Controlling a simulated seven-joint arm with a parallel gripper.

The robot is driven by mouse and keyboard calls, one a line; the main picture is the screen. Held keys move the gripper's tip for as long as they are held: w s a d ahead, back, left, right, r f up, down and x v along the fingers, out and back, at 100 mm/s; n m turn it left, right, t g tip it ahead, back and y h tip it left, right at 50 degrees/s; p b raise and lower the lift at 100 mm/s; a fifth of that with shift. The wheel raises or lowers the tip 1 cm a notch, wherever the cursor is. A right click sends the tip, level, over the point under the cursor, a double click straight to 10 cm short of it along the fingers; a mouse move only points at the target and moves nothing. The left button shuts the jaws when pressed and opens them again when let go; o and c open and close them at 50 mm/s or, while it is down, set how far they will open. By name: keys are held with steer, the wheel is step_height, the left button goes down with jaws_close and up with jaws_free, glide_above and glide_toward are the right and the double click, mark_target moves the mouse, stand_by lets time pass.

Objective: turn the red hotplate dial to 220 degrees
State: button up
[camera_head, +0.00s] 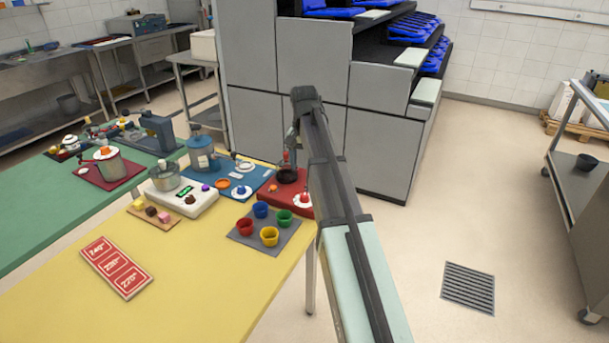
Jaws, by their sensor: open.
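The red hotplate (279,200) sits near the far right edge of the yellow table, with a dark round plate or pan (288,174) on it. Its dial (304,198) is a red knob on a white round base at the hotplate's front right corner, close beside my arm. The dial's markings and pointer are too small to read. My gripper (288,158) hangs from the wrist above the back of the hotplate, behind the dial and apart from it. The jaws are open but small in view, and the forearm covers the area right of the hotplate.
A blue hotplate (256,181) with a blue knob stands left of the red one. Coloured cups on a grey mat (284,242) stand in front. A white device (205,201) and a red number card (117,267) lie further left. Grey ovens (250,80) rise behind.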

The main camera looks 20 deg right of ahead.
steer(key=shift+r, duration=1.2)
